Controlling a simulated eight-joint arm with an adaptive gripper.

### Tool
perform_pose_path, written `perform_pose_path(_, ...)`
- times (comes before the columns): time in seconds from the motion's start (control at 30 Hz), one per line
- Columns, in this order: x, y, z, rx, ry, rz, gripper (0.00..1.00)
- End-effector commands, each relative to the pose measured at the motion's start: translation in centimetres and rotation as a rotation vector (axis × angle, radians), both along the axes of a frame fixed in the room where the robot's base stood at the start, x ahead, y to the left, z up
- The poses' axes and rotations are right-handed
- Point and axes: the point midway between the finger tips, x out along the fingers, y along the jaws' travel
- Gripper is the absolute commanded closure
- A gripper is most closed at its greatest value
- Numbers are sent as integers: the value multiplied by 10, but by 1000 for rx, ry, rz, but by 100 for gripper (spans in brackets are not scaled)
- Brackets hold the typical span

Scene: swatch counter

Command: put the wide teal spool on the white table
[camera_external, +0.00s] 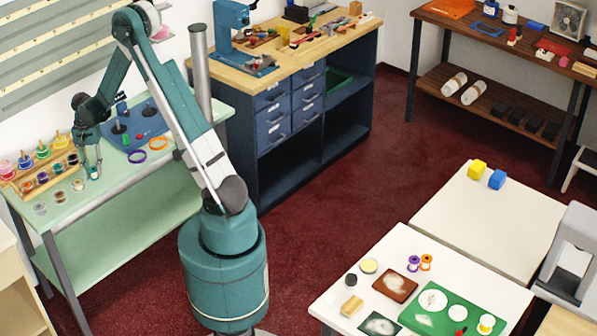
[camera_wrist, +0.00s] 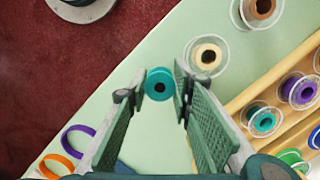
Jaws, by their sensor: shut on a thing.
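A teal spool (camera_wrist: 159,84), seen end-on with a dark centre hole, sits between the fingertips of my gripper (camera_wrist: 160,85) in the wrist view. My gripper is shut on it above the pale green table (camera_wrist: 140,45). In the external view my gripper (camera_external: 93,170) is low over the right end of the spool row, and the spool is hard to make out there. Another teal spool (camera_wrist: 263,121) with clear flanges lies in the wooden rack. A white table (camera_external: 395,245) stands at the front right, with another white-topped table (camera_external: 510,225) behind it.
The wooden rack (camera_external: 38,177) holds several spools; a cream spool (camera_wrist: 207,56) stands near my fingers. Purple (camera_external: 137,156) and orange rings (camera_external: 158,143) lie nearby.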

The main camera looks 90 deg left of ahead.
Motion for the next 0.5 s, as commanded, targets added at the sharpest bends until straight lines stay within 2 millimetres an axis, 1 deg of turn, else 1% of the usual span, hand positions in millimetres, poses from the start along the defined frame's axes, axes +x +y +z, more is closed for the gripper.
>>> perform_pose_path(0.03, 0, 0, 7, 0, 0, 0, 86)
perform_pose_path(0.3, 0, 0, 45, 0, 0, 0, 86)
perform_pose_path(0.5, 0, 0, 68, 0, 0, 0, 86)
